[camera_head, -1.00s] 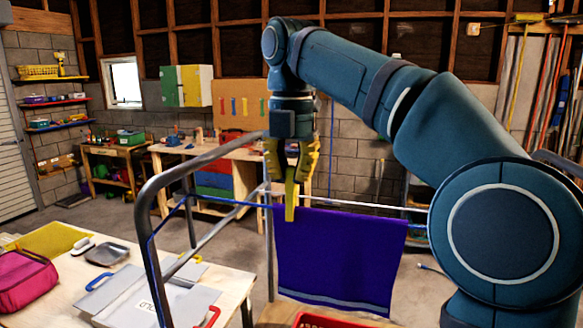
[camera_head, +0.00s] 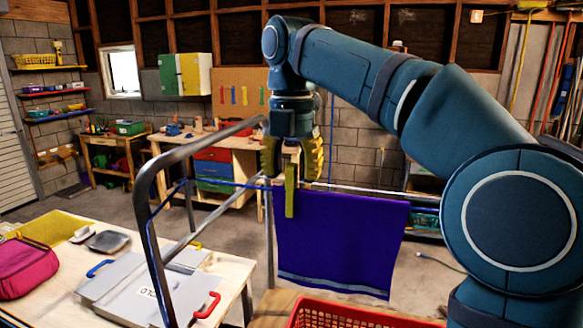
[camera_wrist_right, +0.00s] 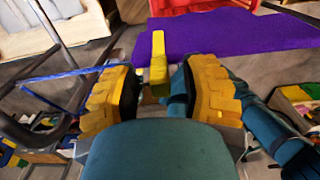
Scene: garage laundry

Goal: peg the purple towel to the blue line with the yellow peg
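The purple towel (camera_head: 340,245) hangs over the blue line (camera_head: 228,184). The yellow peg (camera_head: 291,190) stands upright across the line and the towel's top edge, near the towel's left corner. My right gripper (camera_head: 291,160) is open above the line, with one finger on each side of the peg and clear of it. In the right wrist view the peg (camera_wrist_right: 158,65) stands between the spread yellow fingers (camera_wrist_right: 153,90), in front of the towel (camera_wrist_right: 225,33). How the peg's jaws sit on the far side is hidden. My left gripper is not in view.
A grey metal rack frame (camera_head: 150,215) carries the line. A red basket (camera_head: 340,315) stands below the towel. A table at left holds a grey toolbox (camera_head: 140,290), a pink bag (camera_head: 27,267) and a yellow cloth (camera_head: 52,235). A workbench (camera_head: 240,145) stands behind.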

